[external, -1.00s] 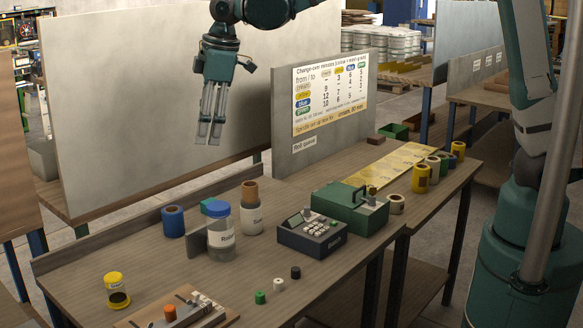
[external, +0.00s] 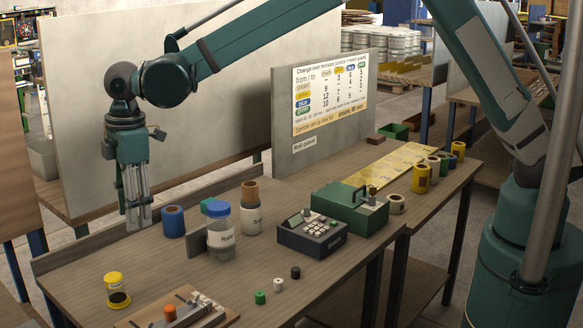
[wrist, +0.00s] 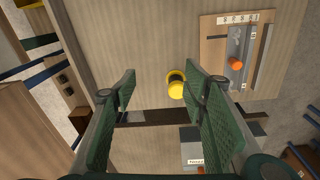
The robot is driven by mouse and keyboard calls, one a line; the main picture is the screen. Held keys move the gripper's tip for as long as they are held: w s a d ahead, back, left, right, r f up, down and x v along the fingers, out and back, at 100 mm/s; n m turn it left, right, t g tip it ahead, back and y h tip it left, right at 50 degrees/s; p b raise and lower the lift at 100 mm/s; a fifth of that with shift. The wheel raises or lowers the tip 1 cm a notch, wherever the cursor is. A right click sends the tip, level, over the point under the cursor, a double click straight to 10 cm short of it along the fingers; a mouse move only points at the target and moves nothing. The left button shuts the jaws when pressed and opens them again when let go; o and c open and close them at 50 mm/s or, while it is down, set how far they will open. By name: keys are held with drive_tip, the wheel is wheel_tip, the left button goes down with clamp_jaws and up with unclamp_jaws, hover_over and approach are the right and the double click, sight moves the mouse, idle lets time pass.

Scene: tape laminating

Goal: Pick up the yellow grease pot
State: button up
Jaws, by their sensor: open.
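A wooden board with a metal fixture and orange knob (external: 169,312) lies right of the pot. A blue roll (external: 173,221), a blue-lidded jar (external: 221,232) and a brown-topped container (external: 250,205) stand behind. Small green, white and black pieces lie in front.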

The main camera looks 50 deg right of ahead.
drive_tip(key=n, duration=0.2)
approach(113, 276)
drive_tip(key=shift+g+h, duration=0.3)
drive_tip(key=f, duration=0.5)
drive_tip(key=shift+w+a+f, duration=0.1)
drive_tip(key=shift+w+a, duration=0.1)
drive_tip(key=shift+w, duration=0.05)
drive_tip(key=shift+f, duration=0.1)
drive_tip(key=shift+f, duration=1.2)
drive_tip(key=shift+f, duration=0.1)
drive_tip(key=shift+f, duration=2.5)
drive_tip(key=shift+c, duration=0.6)
drive_tip(key=c, duration=0.9)
